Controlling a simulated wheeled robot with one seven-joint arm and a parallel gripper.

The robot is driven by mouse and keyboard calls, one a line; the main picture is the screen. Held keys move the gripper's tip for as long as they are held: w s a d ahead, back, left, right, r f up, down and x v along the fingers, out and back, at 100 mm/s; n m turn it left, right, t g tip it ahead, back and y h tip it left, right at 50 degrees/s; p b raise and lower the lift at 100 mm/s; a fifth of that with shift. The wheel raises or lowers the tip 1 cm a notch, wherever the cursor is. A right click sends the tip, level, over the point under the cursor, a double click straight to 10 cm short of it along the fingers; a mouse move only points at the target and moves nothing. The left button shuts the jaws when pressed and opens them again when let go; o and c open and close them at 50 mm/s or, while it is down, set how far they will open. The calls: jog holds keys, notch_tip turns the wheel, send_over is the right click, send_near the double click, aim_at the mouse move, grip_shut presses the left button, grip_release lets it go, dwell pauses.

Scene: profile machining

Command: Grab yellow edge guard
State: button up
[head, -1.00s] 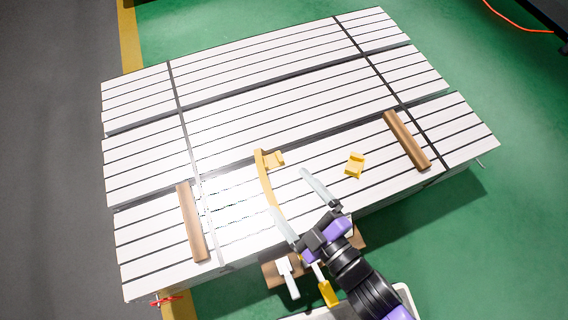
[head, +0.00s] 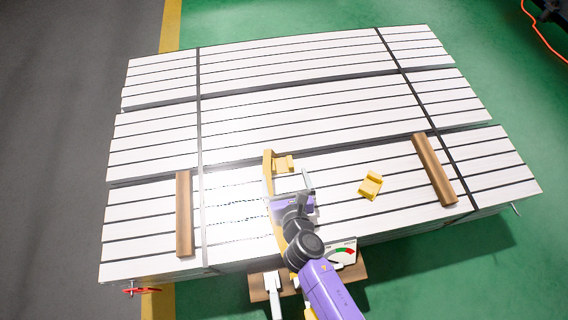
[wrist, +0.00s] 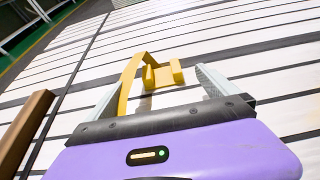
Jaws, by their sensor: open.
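A yellow edge guard (head: 284,164), a small channel-shaped block, lies on the white slatted stack, right beside the top of a long yellow strip (head: 268,165). The wrist view shows this guard (wrist: 163,75) just beyond and between my fingertips, with the strip (wrist: 128,82) close to the left finger. A second yellow edge guard (head: 371,185) lies apart to the right on the stack. My gripper (head: 291,182) is open and empty, low over the near part of the stack, just short of the first guard. My arm and gripper hide part of the strip.
Brown wooden bars lie on the stack at left (head: 184,215) and right (head: 434,170). Dark straps (head: 200,120) cross the white stack (head: 290,85). A brown board (head: 262,285) with tools and a gauge (head: 343,253) is at the near edge.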

aim_at(281, 167)
jog(key=b+x, duration=0.1)
jog(key=x, duration=0.2)
jog(key=b+x, duration=0.2)
jog(key=x, duration=0.2)
jog(key=shift+s+f, duration=0.15)
jog(key=shift+f, duration=0.2)
jog(key=shift+w+b, duration=0.3)
jog(key=c, duration=1.4)
